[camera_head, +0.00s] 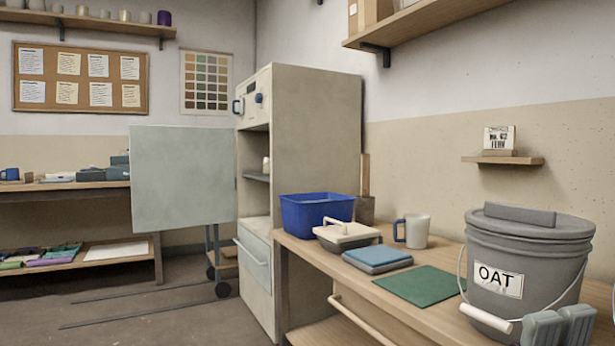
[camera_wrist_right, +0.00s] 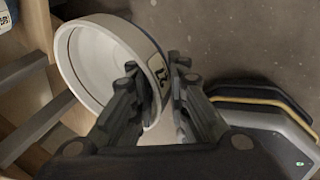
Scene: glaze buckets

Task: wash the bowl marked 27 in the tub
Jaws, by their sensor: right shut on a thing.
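In the right wrist view, my right gripper (camera_wrist_right: 154,70) is shut on the wall of a white bowl (camera_wrist_right: 92,65). One finger is inside the bowl and the other outside. The bowl is tilted, with its open side facing left, and has a dark blue band. A pale label with dark marking shows between the fingers; a digit like 2 is visible, the rest hidden. In the head view, a blue tub (camera_head: 304,218) stands at the far end of the right-hand bench; its inside floor is hidden. Neither gripper is recognisable in the head view.
Two grey-green blocks (camera_head: 560,325) are beside the bucket. Floor is open at left.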

